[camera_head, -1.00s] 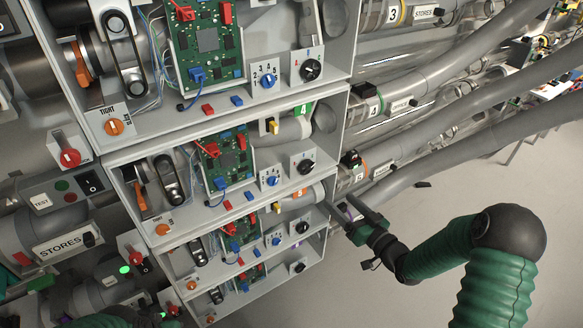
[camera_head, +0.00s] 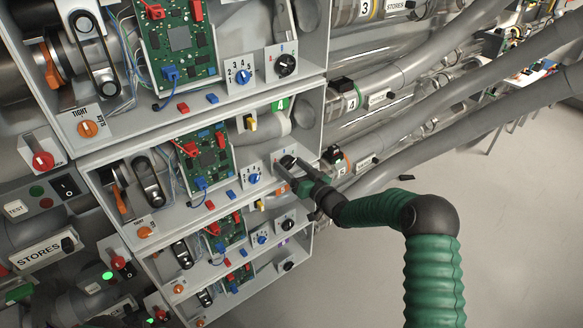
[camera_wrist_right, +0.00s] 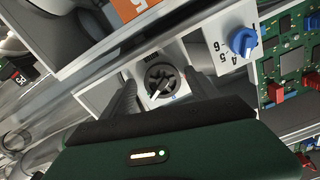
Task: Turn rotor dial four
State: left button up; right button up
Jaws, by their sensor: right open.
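In the right wrist view the black dial (camera_wrist_right: 160,82), with a pale pointer, lies between and beyond the fingertips of my right gripper (camera_wrist_right: 163,88). The fingers are spread apart, with no clear contact on the dial. My left gripper is not clearly seen.
A blue dial (camera_head: 253,178) sits left of the black one, and it shows in the wrist view (camera_wrist_right: 243,41). The grey box wall (camera_head: 322,110) stands close to my right gripper. Grey tubes (camera_head: 430,75) run to the right. Open floor (camera_head: 505,220) lies at lower right.

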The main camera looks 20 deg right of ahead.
jog(key=shift+s+a, duration=0.1)
jog(key=c, duration=1.4)
jog(key=shift+o, duration=0.2)
